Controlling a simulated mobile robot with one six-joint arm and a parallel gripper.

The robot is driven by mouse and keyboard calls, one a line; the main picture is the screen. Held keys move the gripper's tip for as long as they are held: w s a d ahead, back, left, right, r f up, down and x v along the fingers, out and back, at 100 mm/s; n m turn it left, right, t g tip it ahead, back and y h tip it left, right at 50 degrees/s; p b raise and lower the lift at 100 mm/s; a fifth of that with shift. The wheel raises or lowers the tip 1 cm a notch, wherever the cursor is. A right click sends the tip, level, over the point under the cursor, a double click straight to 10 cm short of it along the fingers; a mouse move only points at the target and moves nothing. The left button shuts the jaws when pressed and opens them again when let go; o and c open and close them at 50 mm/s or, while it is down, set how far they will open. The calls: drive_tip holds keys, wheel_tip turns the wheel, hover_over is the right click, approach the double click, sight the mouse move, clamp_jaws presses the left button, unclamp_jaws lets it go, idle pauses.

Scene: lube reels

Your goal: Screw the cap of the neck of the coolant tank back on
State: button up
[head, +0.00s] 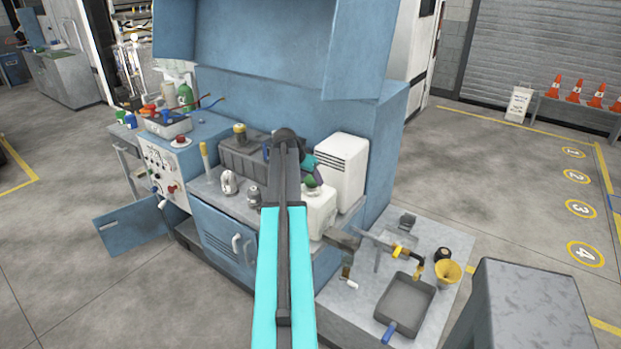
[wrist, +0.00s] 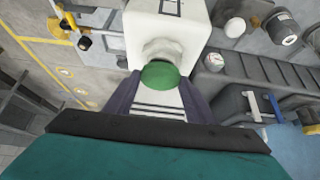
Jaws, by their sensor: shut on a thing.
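The coolant tank (head: 318,214) is a white block-shaped container on the workbench, right of my arm in the head view. In the wrist view the tank (wrist: 150,25) is at the top, with its pale neck (wrist: 162,50) pointing toward my gripper. My gripper (wrist: 157,88) is shut on the green cap (wrist: 160,75), with one dark finger on each side. The cap lines up closely with the neck and covers its end. I cannot tell whether its thread is engaged. In the head view the green cap (head: 309,181) shows just above the tank, below my gripper.
A white vented box (head: 341,168) stands close behind the tank. A dark battery-like case (head: 240,160) is to the left. A lower table at the right holds a grey pan (head: 407,300) and a yellow funnel (head: 447,272). A blue cabinet door (head: 128,232) hangs open at left.

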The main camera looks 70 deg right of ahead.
drive_tip(key=shift+f+b, duration=0.35)
drive_tip(key=shift+f, duration=0.2)
idle(0.5)
idle(0.4)
drive_tip(key=m, duration=0.1)
drive_tip(key=m+g+b, duration=0.1)
drive_tip(key=m+g+y, duration=0.1)
drive_tip(key=m, duration=0.1)
drive_tip(key=shift+w+d+b, duration=0.25)
drive_tip(key=shift+b, duration=0.05)
drive_tip(key=shift+a+m+g, duration=0.1)
drive_tip(key=shift+m+g, duration=0.2)
drive_tip(key=shift+m, duration=0.3)
